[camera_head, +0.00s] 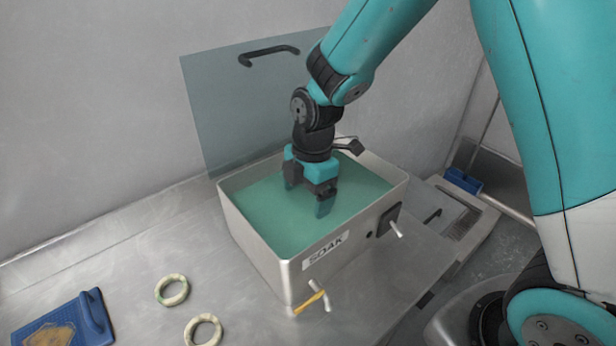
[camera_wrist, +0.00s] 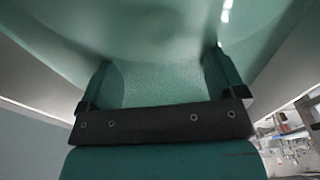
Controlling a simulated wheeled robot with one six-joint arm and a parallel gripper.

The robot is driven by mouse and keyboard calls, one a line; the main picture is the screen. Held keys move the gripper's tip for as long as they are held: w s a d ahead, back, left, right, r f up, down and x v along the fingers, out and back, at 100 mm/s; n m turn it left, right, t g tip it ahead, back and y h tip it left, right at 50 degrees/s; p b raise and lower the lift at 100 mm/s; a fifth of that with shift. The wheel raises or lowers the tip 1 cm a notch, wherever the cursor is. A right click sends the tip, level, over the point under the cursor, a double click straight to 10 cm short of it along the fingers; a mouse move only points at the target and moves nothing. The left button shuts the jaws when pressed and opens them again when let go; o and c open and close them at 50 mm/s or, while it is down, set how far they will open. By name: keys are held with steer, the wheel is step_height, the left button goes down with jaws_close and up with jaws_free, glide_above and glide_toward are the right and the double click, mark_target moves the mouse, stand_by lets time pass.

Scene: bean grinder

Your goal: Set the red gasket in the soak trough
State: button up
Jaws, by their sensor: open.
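The soak trough (camera_head: 350,262) is a pale metal box labelled SOAK, filled with green liquid (camera_head: 260,215), on the steel counter. A clear bluish lid (camera_head: 225,110) with a black handle stands raised behind it. My gripper (camera_head: 307,196) points down inside the trough's opening, fingers at or in the liquid; how deep I cannot tell. Its fingers are apart, and in the wrist view the gripper (camera_wrist: 160,82) shows only green between them. No red gasket shows in either view; the liquid is cloudy and may hide things.
Two pale mottled rings (camera_head: 172,289) (camera_head: 203,330) lie on the counter left of the trough. A blue brush-like block (camera_head: 92,312) lies at the lower left. Counter left of the trough is mostly clear.

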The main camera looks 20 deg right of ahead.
steer(key=s+r+m+y, duration=0.1)
steer(key=s+r+m, duration=0.7)
steer(key=r, duration=0.4)
steer(key=s+a+r+m+y, duration=0.1)
steer(key=s+m, duration=0.5)
steer(key=s, duration=0.6)
step_height(320, 180, up, 3)
steer(key=shift+a+f+m+y, duration=0.1)
steer(key=shift+a+m+y, duration=0.2)
steer(key=shift+a+y, duration=0.15)
steer(key=shift+w, duration=0.1)
steer(key=shift+c, duration=0.2)
